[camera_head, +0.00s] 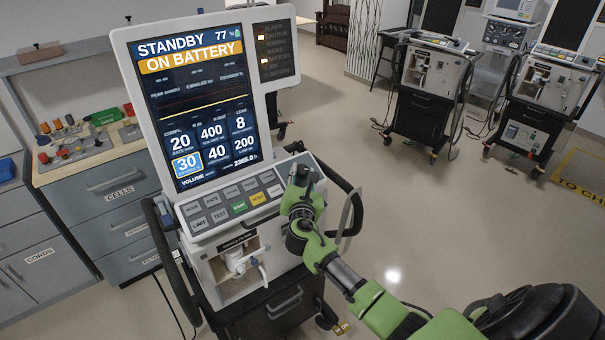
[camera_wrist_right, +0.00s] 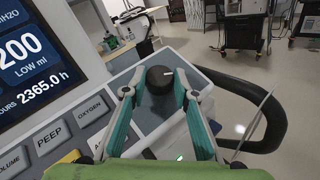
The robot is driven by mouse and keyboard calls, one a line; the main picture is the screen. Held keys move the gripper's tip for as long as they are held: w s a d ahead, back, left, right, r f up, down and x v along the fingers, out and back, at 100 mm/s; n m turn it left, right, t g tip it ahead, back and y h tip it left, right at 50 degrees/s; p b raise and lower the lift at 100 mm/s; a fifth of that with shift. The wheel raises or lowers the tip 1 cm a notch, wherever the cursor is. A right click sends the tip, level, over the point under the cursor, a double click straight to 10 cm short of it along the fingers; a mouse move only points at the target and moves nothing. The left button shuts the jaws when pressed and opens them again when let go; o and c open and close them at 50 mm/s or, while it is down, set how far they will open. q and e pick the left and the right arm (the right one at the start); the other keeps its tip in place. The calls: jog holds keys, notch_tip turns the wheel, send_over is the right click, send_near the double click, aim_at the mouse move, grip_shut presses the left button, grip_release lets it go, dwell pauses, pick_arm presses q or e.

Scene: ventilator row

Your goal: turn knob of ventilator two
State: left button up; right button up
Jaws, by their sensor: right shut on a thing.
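A ventilator (camera_head: 285,266) stands in front of me in the head view. Its tilted screen (camera_head: 200,105) reads STANDBY and ON BATTERY. A sloped key panel (camera_head: 225,207) lies below the screen. My right gripper (camera_head: 301,183) reaches the right end of that panel. In the right wrist view, the black round knob (camera_wrist_right: 160,79) with a white pointer mark sits between the two fingers, which are shut on its sides. The pointer mark points to the right in that view. My gripper mostly hides the knob in the head view. My left gripper is not in view.
A black handle rail (camera_head: 347,190) curves around the ventilator's right side, close to my right gripper. A counter with drawers (camera_head: 110,185) and small coloured parts stands at left. Other ventilators (camera_head: 432,80) stand at the back right. The floor between is open.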

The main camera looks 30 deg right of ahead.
jog(key=o, duration=1.1)
jog(key=v, duration=1.2)
